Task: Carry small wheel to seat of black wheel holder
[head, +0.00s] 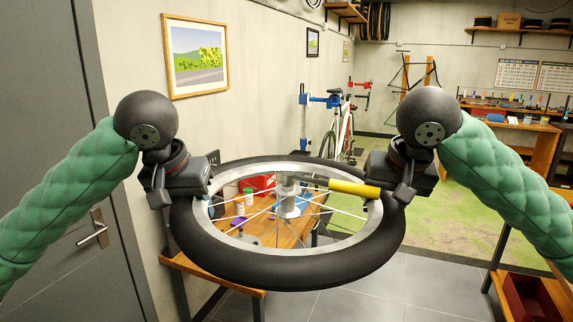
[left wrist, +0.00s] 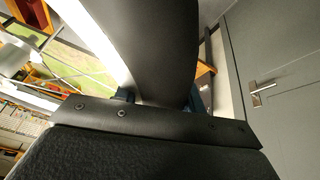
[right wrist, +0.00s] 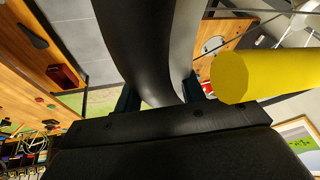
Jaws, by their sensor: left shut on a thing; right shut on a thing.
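The small wheel (head: 290,276), with a black tyre and silver rim, is held up nearly flat in front of me in the head view. My left gripper (head: 188,190) is shut on its left edge. My right gripper (head: 390,183) is shut on its right edge. The tyre (left wrist: 165,45) passes between the left fingers in the left wrist view and also between the right fingers in the right wrist view (right wrist: 145,45). A yellow-handled tool (head: 352,188) crosses from the hub over the right rim. I cannot make out the black wheel holder.
A wooden table (head: 175,261) stands below and beyond the wheel, with a red box and small bottles seen through the spokes. A grey door (head: 50,120) is at the left. A bicycle (head: 340,130) stands behind. Grey floor (head: 425,270) is open at the right.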

